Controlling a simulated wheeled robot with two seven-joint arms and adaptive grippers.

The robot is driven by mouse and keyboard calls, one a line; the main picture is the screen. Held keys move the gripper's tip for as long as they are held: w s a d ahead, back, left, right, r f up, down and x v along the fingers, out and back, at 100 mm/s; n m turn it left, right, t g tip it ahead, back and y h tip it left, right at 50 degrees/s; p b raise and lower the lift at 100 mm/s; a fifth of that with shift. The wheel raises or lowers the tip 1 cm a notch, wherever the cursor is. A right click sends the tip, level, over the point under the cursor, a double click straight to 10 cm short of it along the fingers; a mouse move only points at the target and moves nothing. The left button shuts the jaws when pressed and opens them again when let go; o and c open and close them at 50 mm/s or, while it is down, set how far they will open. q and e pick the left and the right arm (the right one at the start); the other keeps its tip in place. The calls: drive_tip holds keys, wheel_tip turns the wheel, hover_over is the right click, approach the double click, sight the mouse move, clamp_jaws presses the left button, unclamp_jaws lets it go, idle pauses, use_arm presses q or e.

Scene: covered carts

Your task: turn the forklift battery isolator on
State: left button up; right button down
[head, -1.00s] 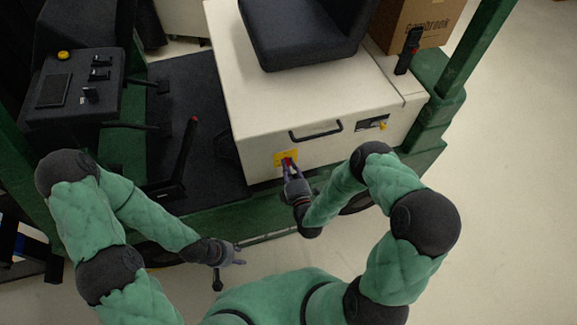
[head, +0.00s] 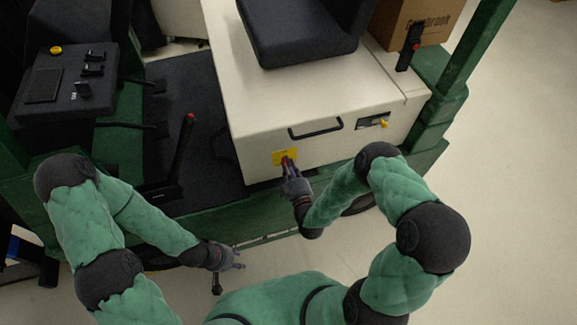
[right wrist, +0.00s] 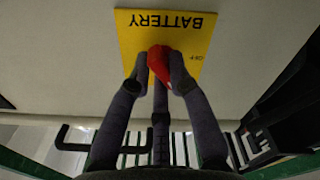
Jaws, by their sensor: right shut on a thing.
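The battery isolator is a red handle (head: 286,160) on a yellow plate (head: 280,155) on the forklift's cream side panel. My right gripper (head: 288,167) is shut on the red handle. In the right wrist view its fingers (right wrist: 160,78) press on both sides of the handle (right wrist: 159,62), hiding part of it. My left gripper (head: 239,259) is empty, with its fingers apart, low in front of the forklift's green frame.
A black grab handle (head: 315,130) and a small dark panel with a yellow key-like knob (head: 384,124) are right of the plate. A black seat (head: 297,35) sits on top. A red-tipped lever (head: 182,150) stands left. Open floor (head: 510,190) lies to the right.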

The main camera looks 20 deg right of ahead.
drive_tip(key=shift+f+m+b, duration=0.2)
drive_tip(key=shift+m+b, duration=0.55)
drive_tip(key=shift+m, duration=2.75)
drive_tip(key=c, duration=1.1)
unclamp_jaws()
drive_tip(key=shift+c, duration=0.2)
drive_tip(key=shift+s, duration=0.15)
drive_tip(key=s, duration=1.1)
drive_tip(key=shift+s+d, duration=0.25)
drive_tip(key=shift+s, duration=0.15)
